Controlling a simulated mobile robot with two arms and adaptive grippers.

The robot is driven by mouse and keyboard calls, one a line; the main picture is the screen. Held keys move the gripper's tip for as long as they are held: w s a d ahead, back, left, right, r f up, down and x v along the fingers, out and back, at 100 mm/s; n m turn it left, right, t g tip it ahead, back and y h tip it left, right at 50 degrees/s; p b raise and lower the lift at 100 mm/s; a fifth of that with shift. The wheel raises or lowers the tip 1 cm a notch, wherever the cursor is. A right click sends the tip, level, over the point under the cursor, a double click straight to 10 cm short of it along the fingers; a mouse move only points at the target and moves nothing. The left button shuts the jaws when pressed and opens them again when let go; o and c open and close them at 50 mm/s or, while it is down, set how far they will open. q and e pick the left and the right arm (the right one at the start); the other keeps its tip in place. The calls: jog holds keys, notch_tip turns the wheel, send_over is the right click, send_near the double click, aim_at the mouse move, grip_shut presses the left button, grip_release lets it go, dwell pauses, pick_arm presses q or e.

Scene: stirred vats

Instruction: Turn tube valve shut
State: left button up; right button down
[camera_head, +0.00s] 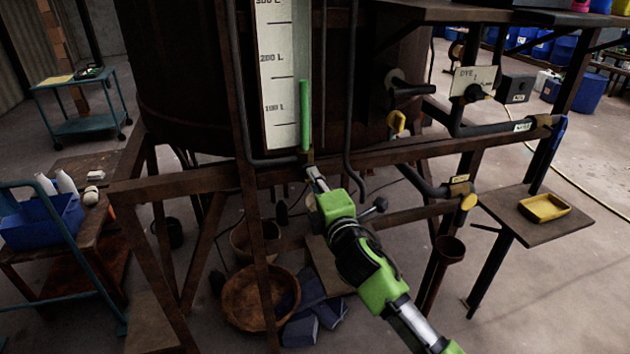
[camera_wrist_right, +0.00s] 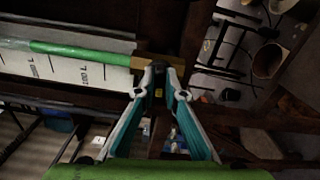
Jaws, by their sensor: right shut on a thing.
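The sight tube with green liquid (camera_head: 305,115) stands upright along the right edge of the white litre scale (camera_head: 277,90) on the vat. The brass-coloured tube valve (camera_head: 307,157) is at the foot of this tube. My right gripper (camera_head: 313,171) reaches up to it from below right and hides part of it. In the right wrist view, the two fingers (camera_wrist_right: 158,84) come together on the valve, beside its brass body (camera_wrist_right: 143,62) at the end of the green tube (camera_wrist_right: 80,52). The angle of the valve's handle is hidden between the fingers. My left gripper is out of view.
A rusty frame beam (camera_head: 400,152) runs just behind and beside my gripper. Dark pipes (camera_head: 353,100) hang to its right. A shelf with a yellow tray (camera_head: 544,207) is at the right. A cart with a blue bin (camera_head: 40,222) is left.

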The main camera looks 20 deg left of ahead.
jog(key=shift+f+m, duration=0.15)
jog(key=shift+m, duration=0.45)
jog(key=c, duration=2.1)
grip_release()
jog(key=shift+s+d, duration=0.1)
jog(key=v, duration=1.1)
jog(key=shift+s+d, duration=0.25)
jog(key=shift+s, duration=0.05)
